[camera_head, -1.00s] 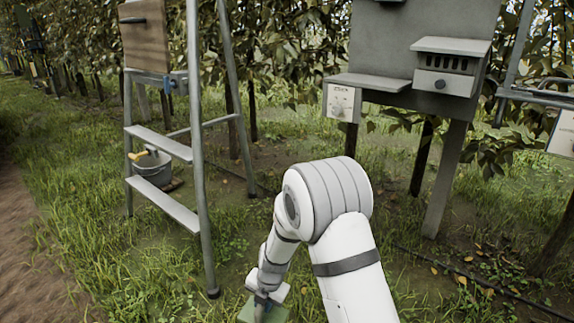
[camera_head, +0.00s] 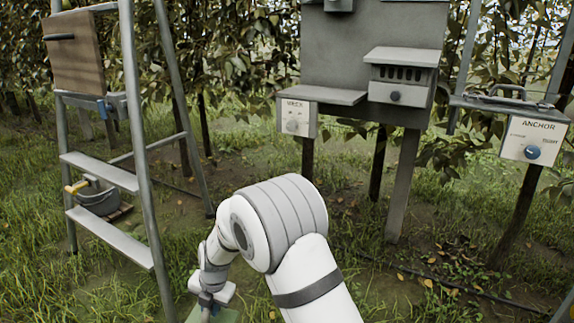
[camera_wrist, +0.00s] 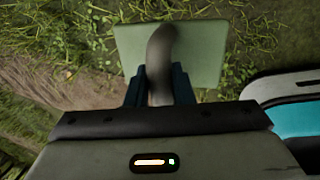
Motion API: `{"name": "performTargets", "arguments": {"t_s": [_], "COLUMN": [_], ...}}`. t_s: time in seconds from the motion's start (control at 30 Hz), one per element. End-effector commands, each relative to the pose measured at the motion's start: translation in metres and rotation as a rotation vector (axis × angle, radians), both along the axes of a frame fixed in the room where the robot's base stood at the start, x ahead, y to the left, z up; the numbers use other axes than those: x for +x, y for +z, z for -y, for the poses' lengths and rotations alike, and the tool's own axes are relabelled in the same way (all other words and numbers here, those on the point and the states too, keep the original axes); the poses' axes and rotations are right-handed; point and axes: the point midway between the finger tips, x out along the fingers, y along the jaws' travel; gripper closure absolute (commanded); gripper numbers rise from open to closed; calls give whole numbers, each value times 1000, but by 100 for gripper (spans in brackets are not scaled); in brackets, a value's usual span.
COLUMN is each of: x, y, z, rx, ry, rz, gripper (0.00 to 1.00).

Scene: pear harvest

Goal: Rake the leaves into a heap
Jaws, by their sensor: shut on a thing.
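My gripper (camera_wrist: 159,84) is shut on the grey curved handle (camera_wrist: 161,50) of a tool with a flat pale green plate (camera_wrist: 205,52), seen in the wrist view. In the head view my gripper (camera_head: 207,301) is low at the bottom edge, and a part of the green plate (camera_head: 229,316) shows below it, partly cut off. Whether the plate touches the ground cannot be told. Scattered yellow and brown leaves (camera_head: 428,283) lie on the bare soil at the lower right of the head view, apart from my gripper.
A stepladder (camera_head: 146,180) stands at the left, with a grey bucket (camera_head: 98,201) behind it. A grey board (camera_head: 375,65) on posts stands at the centre right. An ANCHOR panel (camera_head: 533,140) is at the right. A thin dark line (camera_head: 478,291) runs along the soil. Open grass lies between.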

Motion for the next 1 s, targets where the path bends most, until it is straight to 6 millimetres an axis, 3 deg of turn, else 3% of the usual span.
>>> {"name": "performTargets", "arguments": {"t_s": [0.43,1.0], "x": [-40,-39], "y": [29,24], "z": [-30,-31], "rx": [3,3], "ry": [-10,-13], "rz": [3,2], "gripper": [97,97]}}
